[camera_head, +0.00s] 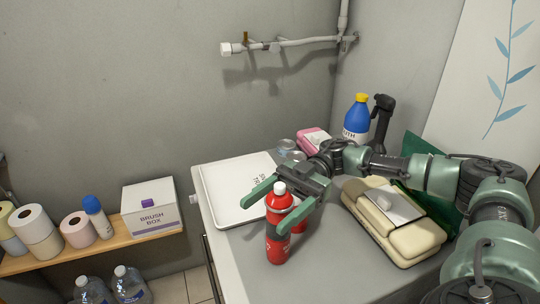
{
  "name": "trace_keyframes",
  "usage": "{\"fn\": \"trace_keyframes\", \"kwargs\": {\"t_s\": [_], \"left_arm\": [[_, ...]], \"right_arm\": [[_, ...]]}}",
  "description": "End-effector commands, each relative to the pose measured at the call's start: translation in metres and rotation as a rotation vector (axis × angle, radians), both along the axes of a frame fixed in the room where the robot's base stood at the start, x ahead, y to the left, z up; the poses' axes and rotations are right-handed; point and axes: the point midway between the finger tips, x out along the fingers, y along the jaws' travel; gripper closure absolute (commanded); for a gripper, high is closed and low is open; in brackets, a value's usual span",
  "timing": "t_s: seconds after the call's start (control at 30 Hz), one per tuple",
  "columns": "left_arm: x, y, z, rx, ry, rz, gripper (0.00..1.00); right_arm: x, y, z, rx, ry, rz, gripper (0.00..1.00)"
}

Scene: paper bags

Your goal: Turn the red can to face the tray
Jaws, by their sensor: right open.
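The red can (278,250), a tall red bottle shape with a white top, stands upright near the front left edge of the grey counter. My right gripper (265,217) is open, with one green finger on each side of the can's upper part. I cannot tell whether either finger touches it. The right finger covers part of the can, and another bit of red shows just behind that finger. The white tray (216,182) lies flat on the counter behind and left of the can. My left gripper is not in view.
A blue bottle with a yellow cap (357,117), a pink item (313,137) and clear glasses (286,147) stand behind. A lower wooden shelf at left holds paper rolls and a brush box (151,210). The counter front is clear.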

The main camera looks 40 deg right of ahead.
Motion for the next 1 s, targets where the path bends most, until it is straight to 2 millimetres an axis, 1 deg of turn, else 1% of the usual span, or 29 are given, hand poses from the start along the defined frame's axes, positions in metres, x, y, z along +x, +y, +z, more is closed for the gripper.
{"fn": "trace_keyframes", "kwargs": {"t_s": [0.03,0.1,0.3,0.4,0.5,0.6,0.7,0.9,0.97,1.0], "left_arm": [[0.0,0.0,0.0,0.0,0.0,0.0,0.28],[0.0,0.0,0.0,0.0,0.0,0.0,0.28],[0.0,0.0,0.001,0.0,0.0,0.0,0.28],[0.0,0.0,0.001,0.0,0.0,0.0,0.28],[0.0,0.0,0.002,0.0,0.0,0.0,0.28],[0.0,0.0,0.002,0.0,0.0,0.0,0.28],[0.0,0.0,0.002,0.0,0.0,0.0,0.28],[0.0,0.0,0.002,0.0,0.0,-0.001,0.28],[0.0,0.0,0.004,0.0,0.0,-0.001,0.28],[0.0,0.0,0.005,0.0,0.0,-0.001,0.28]], "right_arm": [[0.0,0.0,0.014,0.001,-0.005,0.0,0.29],[0.0,0.0,0.031,0.001,-0.006,-0.001,0.29],[0.0,0.0,0.08,0.0,-0.006,0.0,0.29],[0.0,0.0,0.101,0.001,-0.005,-0.001,0.29],[0.0,0.0,0.117,0.002,-0.004,-0.001,0.29],[0.0,0.0,0.128,0.001,-0.002,-0.001,0.29],[0.0,0.0,0.134,0.001,-0.002,0.0,0.29],[0.001,0.001,0.135,0.001,-0.002,-0.001,0.29],[0.004,0.003,0.135,-0.002,-0.011,-0.009,0.29],[0.009,0.007,0.134,-0.006,-0.023,-0.021,0.29]]}}
